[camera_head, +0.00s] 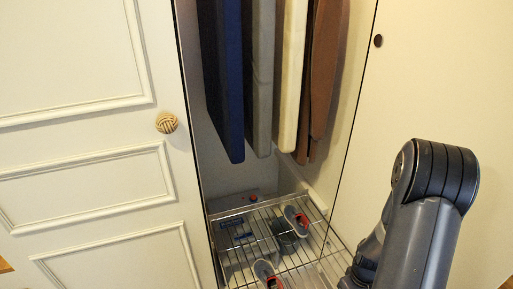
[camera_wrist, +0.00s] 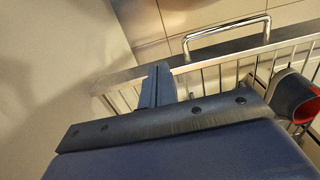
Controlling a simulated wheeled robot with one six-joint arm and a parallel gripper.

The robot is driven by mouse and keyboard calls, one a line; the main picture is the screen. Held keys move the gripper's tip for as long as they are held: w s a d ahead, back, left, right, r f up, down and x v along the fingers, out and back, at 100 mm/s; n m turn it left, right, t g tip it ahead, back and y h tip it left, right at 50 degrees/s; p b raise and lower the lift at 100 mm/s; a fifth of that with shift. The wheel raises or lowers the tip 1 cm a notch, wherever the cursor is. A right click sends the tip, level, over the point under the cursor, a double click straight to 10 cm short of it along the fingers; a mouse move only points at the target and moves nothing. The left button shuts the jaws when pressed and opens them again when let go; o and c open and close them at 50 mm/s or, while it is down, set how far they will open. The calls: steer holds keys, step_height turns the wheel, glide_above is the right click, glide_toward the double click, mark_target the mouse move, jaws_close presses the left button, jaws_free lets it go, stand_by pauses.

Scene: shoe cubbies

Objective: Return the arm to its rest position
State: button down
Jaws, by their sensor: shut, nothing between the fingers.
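My gripper (camera_wrist: 157,86) shows in the wrist view as a narrow dark finger shape beyond a dark bar with screws. The fingers are shut with nothing held. They appear in front of the wire rack's metal rail (camera_wrist: 205,62), and I cannot tell whether they touch it. In the head view my arm rises at the lower right, bent at a rounded joint, and reaches down beside the cabinet opening. The fingertips cannot be made out there.
A wire rack (camera_head: 240,262) holds grey and red shoes (camera_head: 297,219) and (camera_head: 266,271). One shoe (camera_wrist: 293,98) is right of my gripper. Blue, grey, cream and brown hanging things (camera_head: 229,80) fill the cabinet's upper part. A white panelled door (camera_head: 75,150) stands left, a plain panel (camera_head: 440,80) right.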

step_height(320, 180, up, 8)
steer(key=p, duration=0.1)
steer(key=shift+f+p, duration=0.25)
steer(key=shift+p, duration=0.1)
steer(key=shift+s+a, duration=0.1)
